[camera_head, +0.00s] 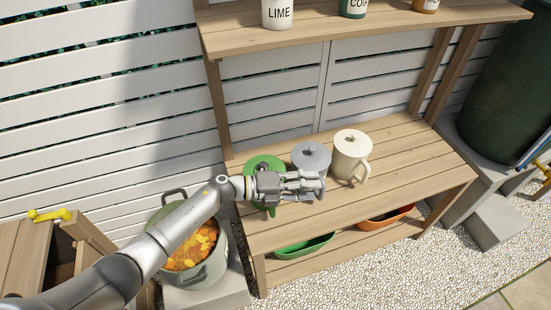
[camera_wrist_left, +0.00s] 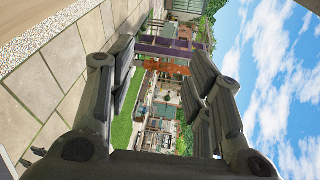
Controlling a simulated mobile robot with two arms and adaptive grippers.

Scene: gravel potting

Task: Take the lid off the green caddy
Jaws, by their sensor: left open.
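The green caddy (camera_head: 263,166) stands at the left end of the wooden bench. Its round green top shows behind my gripper; much of its body is hidden by the gripper and wrist. My left gripper (camera_head: 317,187) is open and empty. It points right across the front of the green caddy and the grey caddy (camera_head: 311,154), apart from the green lid as far as I can tell. In the left wrist view the two fingers (camera_wrist_left: 165,78) stand apart with only distant garden between them. My right gripper is not in view.
A cream lidded caddy (camera_head: 350,152) with a handle stands right of the grey one. A pot of orange leaves (camera_head: 193,250) is below left. A shelf (camera_head: 370,32) with labelled pots hangs above. Green (camera_head: 304,247) and orange (camera_head: 387,217) trays sit below. The bench's right side is clear.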

